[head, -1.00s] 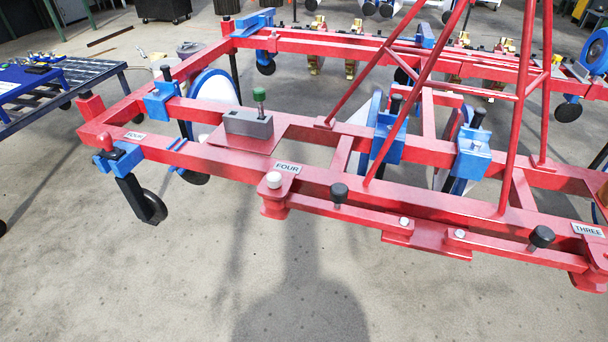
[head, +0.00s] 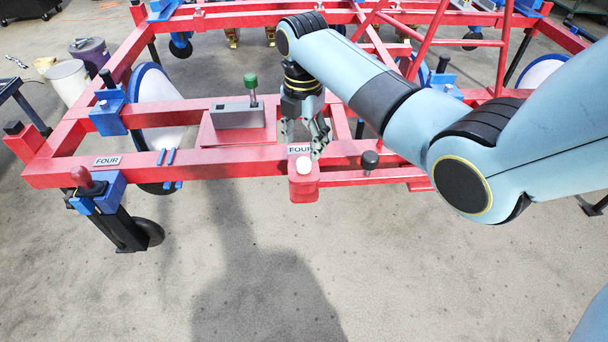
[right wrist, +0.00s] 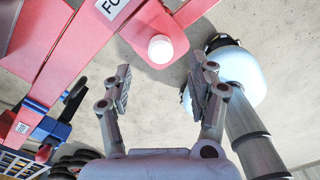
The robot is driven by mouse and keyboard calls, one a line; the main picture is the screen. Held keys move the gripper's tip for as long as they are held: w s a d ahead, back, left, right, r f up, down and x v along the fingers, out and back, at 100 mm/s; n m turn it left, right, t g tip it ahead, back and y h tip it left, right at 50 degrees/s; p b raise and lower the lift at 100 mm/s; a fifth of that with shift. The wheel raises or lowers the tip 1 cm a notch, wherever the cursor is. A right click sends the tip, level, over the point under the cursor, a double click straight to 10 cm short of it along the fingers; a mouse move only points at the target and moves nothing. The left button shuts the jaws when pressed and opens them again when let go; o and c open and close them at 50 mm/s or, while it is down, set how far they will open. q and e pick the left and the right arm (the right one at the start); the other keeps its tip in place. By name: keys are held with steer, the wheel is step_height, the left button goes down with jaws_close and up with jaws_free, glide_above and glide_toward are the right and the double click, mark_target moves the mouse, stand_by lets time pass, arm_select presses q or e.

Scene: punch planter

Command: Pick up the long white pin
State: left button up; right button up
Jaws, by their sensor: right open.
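The white pin (head: 304,165) shows only its round white head, standing upright in a red bracket (head: 305,188) on the front beam below the FOUR label; its shaft is hidden. In the right wrist view the white head (right wrist: 160,49) lies just beyond and between my fingertips. My right gripper (head: 303,140) points down over the beam, just behind the pin head in the head view. In the right wrist view its fingers (right wrist: 160,88) are spread apart with nothing between them. My left gripper is in neither view.
A grey block (head: 238,115) with a green-topped pin (head: 251,82) stands left of my right gripper. A black knob (head: 370,160) rises from the beam to the right. Red frame bars (head: 428,50) slope up behind my arm. The floor in front is clear.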

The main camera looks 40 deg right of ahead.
mark_target(304, 161)
steer(key=shift+f, duration=0.55)
step_height(304, 161, down, 4)
steer(key=shift+f+b, duration=0.2)
steer(key=shift+b, duration=0.7)
steer(key=shift+f, duration=0.5)
jaws_close()
